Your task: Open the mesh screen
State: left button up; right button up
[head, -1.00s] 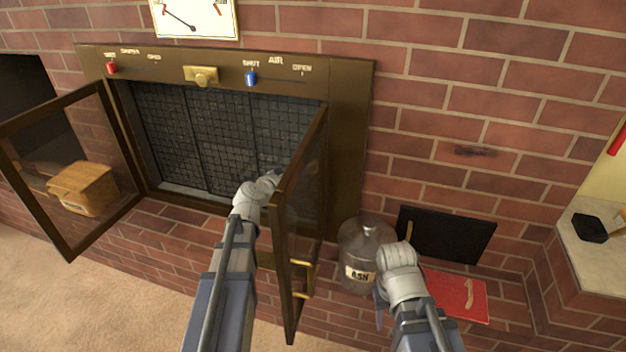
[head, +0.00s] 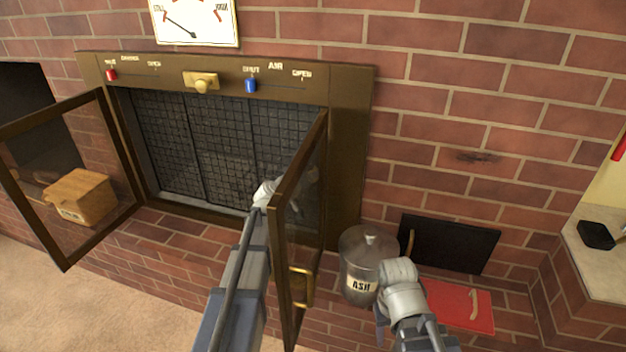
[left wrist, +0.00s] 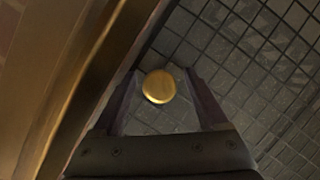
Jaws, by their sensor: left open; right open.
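The dark mesh screen (head: 195,145) hangs across the firebox opening inside a brass-brown frame, and its panels look closed. My left arm reaches in behind the open right glass door (head: 300,215), so its gripper is mostly hidden in the head view. In the left wrist view, my left gripper (left wrist: 160,76) is open, with a round brass knob (left wrist: 159,86) between its fingers and the mesh behind. I cannot tell whether the fingers touch the knob. My right gripper (head: 381,323) is low beside the ash can, partly hidden by its own wrist; it is open and holds nothing visible.
The left glass door (head: 128,160) stands open, a wooden box (head: 80,196) behind it. A metal ash can (head: 362,265), a black panel (head: 450,243) and a red board (head: 460,306) are at right. Sliders, a brass knob (head: 201,85) and a gauge (head: 193,20) sit above.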

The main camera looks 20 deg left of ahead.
pick_arm(q)
grip_shut()
dwell(0.6)
dwell(0.8)
